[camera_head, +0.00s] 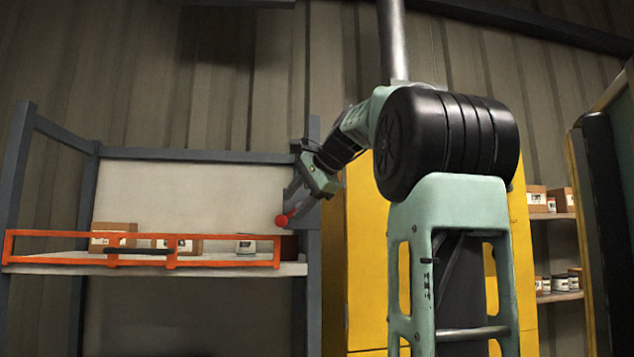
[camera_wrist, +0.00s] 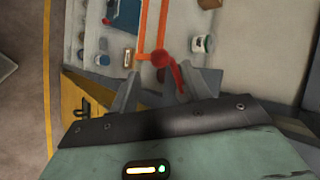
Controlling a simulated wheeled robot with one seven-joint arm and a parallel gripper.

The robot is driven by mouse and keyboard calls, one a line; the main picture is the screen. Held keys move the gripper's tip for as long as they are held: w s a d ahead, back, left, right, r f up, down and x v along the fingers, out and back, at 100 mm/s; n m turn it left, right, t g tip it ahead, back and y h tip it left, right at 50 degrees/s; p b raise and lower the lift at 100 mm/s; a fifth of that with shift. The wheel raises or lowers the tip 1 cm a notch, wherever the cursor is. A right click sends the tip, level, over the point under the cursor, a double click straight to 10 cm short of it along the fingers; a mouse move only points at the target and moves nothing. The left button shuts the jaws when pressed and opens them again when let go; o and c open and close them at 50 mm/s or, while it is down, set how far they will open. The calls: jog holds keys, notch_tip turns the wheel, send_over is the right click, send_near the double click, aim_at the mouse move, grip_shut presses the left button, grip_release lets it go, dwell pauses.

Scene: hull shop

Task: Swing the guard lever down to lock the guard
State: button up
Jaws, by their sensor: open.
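The guard (camera_head: 220,264) is an orange rail frame across the front of a shelf at left, with a dark handle (camera_head: 140,251) at its middle. Its orange bars also show in the wrist view (camera_wrist: 141,35). The guard lever has a red ball knob (camera_head: 281,220) just above the guard's right end. In the wrist view the red knob (camera_wrist: 160,58) and a short red stem lie at and between my fingertips. My gripper (camera_head: 296,201) is open around the lever's stem; I cannot tell whether either finger touches it. The lever's pivot is hidden.
The shelf board (camera_head: 60,270) holds cardboard boxes (camera_head: 112,232) and a tin (camera_head: 246,244) behind the guard. A grey post (camera_head: 314,270) stands close to my gripper at the shelf's right end. A yellow cabinet (camera_head: 365,280) stands right of it.

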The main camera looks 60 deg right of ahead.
jog(key=v, duration=0.8)
jog(key=shift+r, duration=0.15)
jog(key=shift+s, duration=0.15)
